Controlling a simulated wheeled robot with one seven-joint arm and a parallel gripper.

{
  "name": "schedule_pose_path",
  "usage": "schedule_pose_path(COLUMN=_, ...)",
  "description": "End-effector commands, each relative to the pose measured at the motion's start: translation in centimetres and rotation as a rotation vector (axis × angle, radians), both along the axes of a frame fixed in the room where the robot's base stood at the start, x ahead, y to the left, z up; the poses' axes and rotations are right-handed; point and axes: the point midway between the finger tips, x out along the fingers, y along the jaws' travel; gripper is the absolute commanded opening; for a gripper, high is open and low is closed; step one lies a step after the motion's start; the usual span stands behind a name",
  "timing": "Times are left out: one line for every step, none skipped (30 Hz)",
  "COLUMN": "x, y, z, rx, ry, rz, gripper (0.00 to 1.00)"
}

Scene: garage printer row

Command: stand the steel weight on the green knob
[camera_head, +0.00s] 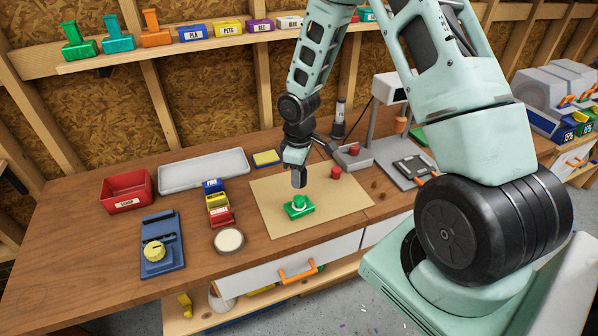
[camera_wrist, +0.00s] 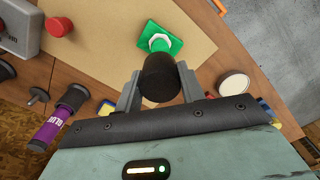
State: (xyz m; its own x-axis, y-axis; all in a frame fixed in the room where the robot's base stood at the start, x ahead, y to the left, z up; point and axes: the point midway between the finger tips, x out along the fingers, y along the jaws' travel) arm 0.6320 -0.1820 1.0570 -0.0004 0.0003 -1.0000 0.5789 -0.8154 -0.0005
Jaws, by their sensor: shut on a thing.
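The green knob (camera_head: 299,206) stands up from a flat green base on the brown mat, and it also shows in the wrist view (camera_wrist: 151,33). My gripper (camera_wrist: 158,85) is shut on a dark cylinder, which I take to be the steel weight (camera_wrist: 160,76).
The brown mat (camera_head: 262,196) is mostly clear around the knob. A red button (camera_head: 336,172) stands to its right. A round pale disc (camera_head: 229,240), stacked coloured boxes (camera_head: 217,206), a blue device (camera_head: 162,248), a red bin (camera_head: 126,192) and a grey tray (camera_head: 205,172) stand left.

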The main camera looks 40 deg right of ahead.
Motion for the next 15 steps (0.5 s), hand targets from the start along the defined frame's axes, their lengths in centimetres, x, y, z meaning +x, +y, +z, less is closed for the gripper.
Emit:
schedule_pose_path(x=0.0, y=0.0, z=-0.7, rx=0.0, ry=-0.001, rz=0.0, gripper=0.03)
schedule_pose_path(x=0.0, y=0.0, z=-0.9, rx=0.0, ry=-0.001, rz=0.0, gripper=0.03)
schedule_pose_path(x=0.0, y=0.0, z=-1.3, rx=0.0, ry=-0.001, rz=0.0, gripper=0.03)
schedule_pose_path(x=0.0, y=0.0, z=-1.5, rx=0.0, ry=-0.001, rz=0.0, gripper=0.03)
schedule_pose_path(x=0.0, y=0.0, z=-1.8, rx=0.0, ry=-0.001, rz=0.0, gripper=0.03)
schedule_pose_path(x=0.0, y=0.0, z=-2.2, rx=0.0, ry=-0.001, rz=0.0, gripper=0.03)
schedule_pose_path(x=0.1, y=0.0, z=-2.4, rx=0.0, ry=-0.001, rz=0.0, gripper=0.03)
schedule_pose_path(x=0.1, y=0.0, z=-2.7, rx=0.0, ry=-0.001, rz=0.0, gripper=0.03)
schedule_pose_path(x=0.1, y=0.0, z=-3.1, rx=0.0, ry=-0.001, rz=0.0, gripper=0.03)
schedule_pose_path(x=0.1, y=0.0, z=-3.3, rx=0.0, ry=-0.001, rz=0.0, gripper=0.03)
schedule_pose_path(x=0.1, y=0.0, z=-3.5, rx=0.0, ry=-0.001, rz=0.0, gripper=0.03)
schedule_pose_path(x=0.1, y=0.0, z=-3.8, rx=0.0, ry=-0.001, rz=0.0, gripper=0.03)
schedule_pose_path(x=0.1, y=0.0, z=-4.0, rx=0.0, ry=-0.001, rz=0.0, gripper=0.03)
schedule_pose_path(x=0.1, y=0.0, z=-4.2, rx=0.0, ry=-0.001, rz=0.0, gripper=0.03)
schedule_pose_path(x=0.1, y=0.0, z=-4.4, rx=0.0, ry=-0.001, rz=0.0, gripper=0.03)
